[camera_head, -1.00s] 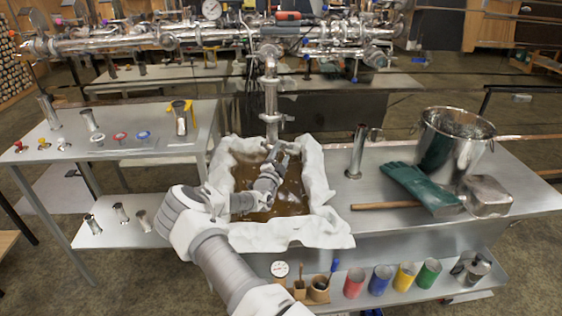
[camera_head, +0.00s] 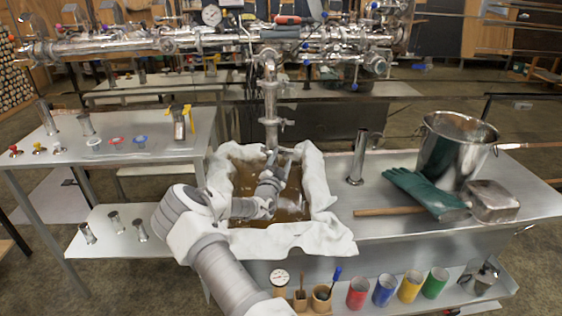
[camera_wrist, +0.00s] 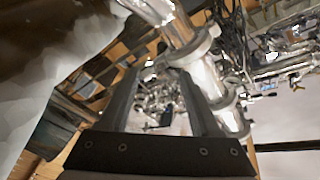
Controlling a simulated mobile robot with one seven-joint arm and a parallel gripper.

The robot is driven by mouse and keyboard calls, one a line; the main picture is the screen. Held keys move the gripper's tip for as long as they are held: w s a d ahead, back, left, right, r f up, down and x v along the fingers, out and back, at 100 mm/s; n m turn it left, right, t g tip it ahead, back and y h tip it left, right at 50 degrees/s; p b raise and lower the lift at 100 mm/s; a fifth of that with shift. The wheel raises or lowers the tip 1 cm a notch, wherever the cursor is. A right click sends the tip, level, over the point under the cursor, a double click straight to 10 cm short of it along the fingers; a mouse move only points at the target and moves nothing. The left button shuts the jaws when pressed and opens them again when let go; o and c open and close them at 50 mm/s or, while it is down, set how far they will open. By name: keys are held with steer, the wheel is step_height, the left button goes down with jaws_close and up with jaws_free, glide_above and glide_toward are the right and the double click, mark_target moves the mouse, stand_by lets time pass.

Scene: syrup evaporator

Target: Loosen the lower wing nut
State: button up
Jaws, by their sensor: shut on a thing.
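A steel pipe (camera_head: 270,95) hangs down over the lined pan (camera_head: 330,222) of brown syrup. A clamp (camera_head: 271,122) sits on its lower part, with a small piece sticking out to the right. My gripper (camera_head: 272,157) reaches from the front over the pan to the pipe's lower end. In the wrist view its two dark fingers (camera_wrist: 158,80) stand apart beside the pipe (camera_wrist: 205,80) with its two clamp rings (camera_wrist: 193,50). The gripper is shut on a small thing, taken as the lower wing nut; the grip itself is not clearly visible.
Coloured cups (camera_head: 384,290) line the front shelf. A left table (camera_head: 110,170) holds small fittings. Horizontal piping (camera_head: 150,45) runs behind.

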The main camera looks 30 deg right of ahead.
steer(key=o, duration=1.4)
steer(key=shift+s+a, duration=0.1)
steer(key=p+v, duration=0.1)
steer(key=v, duration=1)
steer(key=shift+s+a, duration=0.3)
